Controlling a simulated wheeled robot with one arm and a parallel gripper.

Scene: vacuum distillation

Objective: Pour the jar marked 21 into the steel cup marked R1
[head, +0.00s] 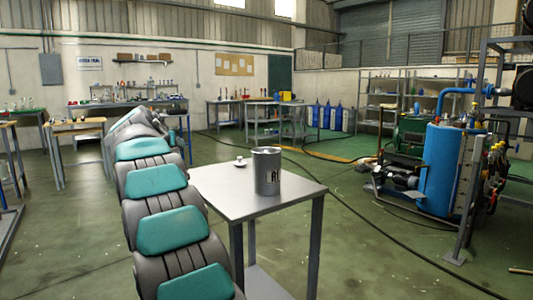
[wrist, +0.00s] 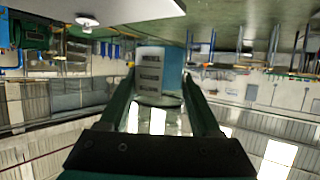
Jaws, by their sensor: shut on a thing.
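The steel cup marked R1 (head: 267,172) stands upright on a small grey metal table (head: 218,186) in the head view. My arm reaches forward to the left of that table, and my gripper is hidden there. In the wrist view, which looks upside down, my gripper (wrist: 163,82) has its two green fingers on either side of a glass jar with a pale printed label (wrist: 149,76). It is shut on this jar, held clear of the table. The label's number is not readable. The cup is not clearly seen in the wrist view.
A small white item (head: 240,162) lies on the table behind and left of the cup; it also shows in the wrist view (wrist: 87,20). A blue tank with pump (head: 446,165) stands at right. Black hoses cross the floor. Workbenches line the back.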

